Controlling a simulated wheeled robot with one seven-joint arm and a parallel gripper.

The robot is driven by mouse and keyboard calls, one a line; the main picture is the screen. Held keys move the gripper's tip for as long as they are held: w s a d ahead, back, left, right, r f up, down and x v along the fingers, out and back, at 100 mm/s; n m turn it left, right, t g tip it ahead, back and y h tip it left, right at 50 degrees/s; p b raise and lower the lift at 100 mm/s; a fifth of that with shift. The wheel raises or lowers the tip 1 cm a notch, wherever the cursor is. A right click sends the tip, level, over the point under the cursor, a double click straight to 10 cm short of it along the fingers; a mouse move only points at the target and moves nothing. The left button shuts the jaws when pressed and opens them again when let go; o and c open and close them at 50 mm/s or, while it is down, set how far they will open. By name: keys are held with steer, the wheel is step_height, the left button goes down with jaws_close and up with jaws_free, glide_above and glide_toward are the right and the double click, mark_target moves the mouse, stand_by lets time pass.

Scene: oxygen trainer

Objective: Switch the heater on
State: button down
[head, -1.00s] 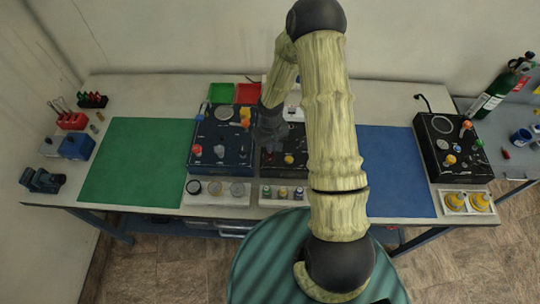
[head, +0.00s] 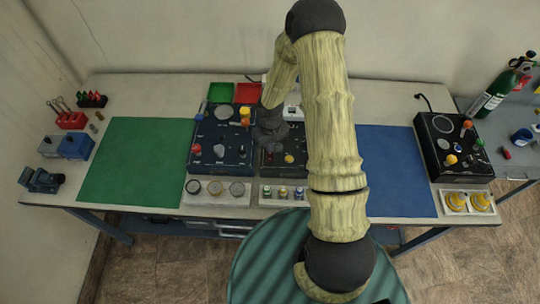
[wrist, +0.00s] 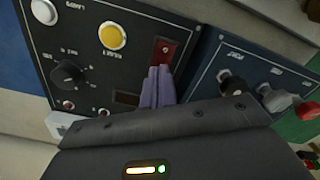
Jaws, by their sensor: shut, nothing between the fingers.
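In the wrist view, the fingers of my gripper (wrist: 158,82) are shut and empty. The panel's labels are too small to read surely. In the head view, my gripper (head: 270,143) is low over the left edge of the middle panel (head: 298,150), which my arm partly hides.
The middle panel also carries a yellow button (wrist: 112,35), a black knob (wrist: 68,73) and a white round part (wrist: 44,11). A blue-black panel (head: 222,138) with knobs stands close on its left. Green (head: 135,160) and blue (head: 395,170) mats lie clear on either side.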

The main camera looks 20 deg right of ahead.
steer(key=shift+f+b, duration=0.5)
steer(key=shift+f, duration=0.1)
stand_by(0.3)
steer(key=shift+r+p, duration=2.75)
steer(key=shift+r, duration=0.85)
steer(key=s+r+m+t+b, duration=0.2)
steer(key=s+r+b, duration=0.5)
steer(key=s+r, duration=0.7)
steer(key=shift+s+r+t+b, duration=0.2)
steer(key=shift+r+t+b, duration=0.15)
steer(key=shift+r, duration=0.2)
